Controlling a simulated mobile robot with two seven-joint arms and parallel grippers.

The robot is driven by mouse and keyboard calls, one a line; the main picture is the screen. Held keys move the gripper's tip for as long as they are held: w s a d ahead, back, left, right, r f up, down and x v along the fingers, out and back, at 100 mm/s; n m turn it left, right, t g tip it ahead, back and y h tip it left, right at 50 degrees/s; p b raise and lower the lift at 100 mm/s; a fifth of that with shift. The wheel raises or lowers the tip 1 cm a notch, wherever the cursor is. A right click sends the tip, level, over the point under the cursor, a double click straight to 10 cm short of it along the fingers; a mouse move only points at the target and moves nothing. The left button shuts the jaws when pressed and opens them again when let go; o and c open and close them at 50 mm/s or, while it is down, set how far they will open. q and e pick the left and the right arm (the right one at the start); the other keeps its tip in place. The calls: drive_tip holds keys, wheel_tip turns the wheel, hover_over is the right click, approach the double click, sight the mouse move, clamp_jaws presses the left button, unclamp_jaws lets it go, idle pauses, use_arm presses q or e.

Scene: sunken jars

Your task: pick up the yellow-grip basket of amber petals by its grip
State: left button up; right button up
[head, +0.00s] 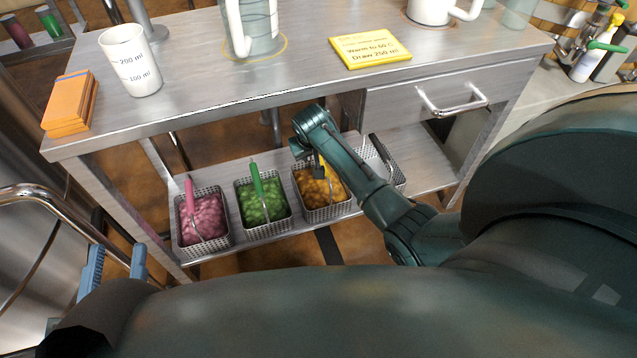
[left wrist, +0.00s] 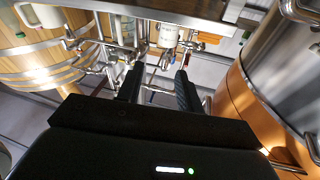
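The basket of amber petals (head: 309,196) is a perforated metal basket on the low shelf under the bench. Its yellow grip (head: 323,168) is partly hidden behind my right arm. My right gripper (head: 319,172) points down over this basket, right at the grip. Its fingers are mostly hidden, so I cannot tell whether they hold the grip. My left gripper (head: 117,252) is at the lower left of the head view, away from the baskets. In the left wrist view its two fingers (left wrist: 157,82) are apart with nothing between them.
A pink-petal basket (head: 203,219) and a green-petal basket (head: 263,207) stand to the left on the shelf. Another metal basket (head: 398,177) is partly behind my right arm. The bench top (head: 210,75) overhangs the shelf. A drawer handle (head: 452,108) sticks out at right.

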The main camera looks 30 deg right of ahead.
drive_tip(key=b+x, duration=0.1)
drive_tip(key=x, duration=0.1)
drive_tip(key=b+x, duration=0.2)
drive_tip(key=x, duration=0.1)
drive_tip(key=b+x, duration=0.2)
drive_tip(key=shift+s+d+f, duration=0.1)
drive_tip(key=shift+d+f, duration=0.15)
drive_tip(key=shift+d, duration=0.15)
use_arm(q)
drive_tip(key=r+m+t+h, duration=0.1)
drive_tip(key=w+r+m+h, duration=0.1)
drive_tip(key=r+h, duration=0.1)
drive_tip(key=shift+d+r+t, duration=0.1)
drive_tip(key=shift+r+t, duration=0.05)
drive_tip(key=shift+t, duration=0.25)
drive_tip(key=shift+r, duration=0.15)
use_arm(e)
drive_tip(key=shift+f, duration=0.3)
clamp_jaws()
